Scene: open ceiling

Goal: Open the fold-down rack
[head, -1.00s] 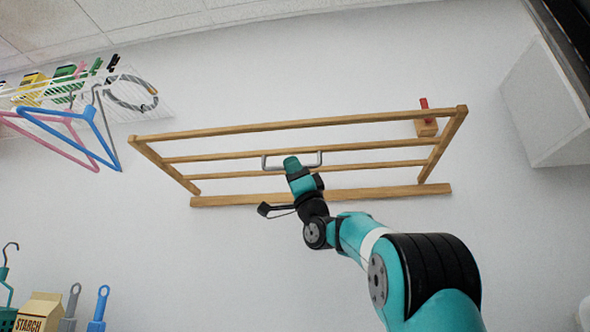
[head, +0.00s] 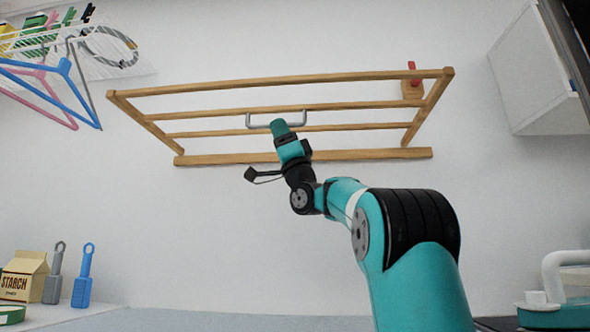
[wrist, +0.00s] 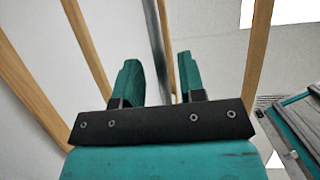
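The fold-down rack (head: 285,81) is a wooden frame with cross bars on the back wall, seen from below. It tilts outward from its lower wall bar (head: 225,158). A grey metal handle (head: 250,120) is fixed to its middle bars; the handle also shows in the wrist view (wrist: 154,35). My gripper (head: 279,124) is up at the handle. In the wrist view my teal fingers (wrist: 160,78) stand apart, with the handle's bar between them and gaps beside it. The fingertips are mostly hidden in the head view.
A red peg on a wooden block (head: 412,88) is on the wall behind the rack's right end. Hangers (head: 75,90) hang at upper left. A white cabinet (head: 530,85) is at upper right. A starch carton (head: 24,276) and brushes (head: 82,278) stand at lower left.

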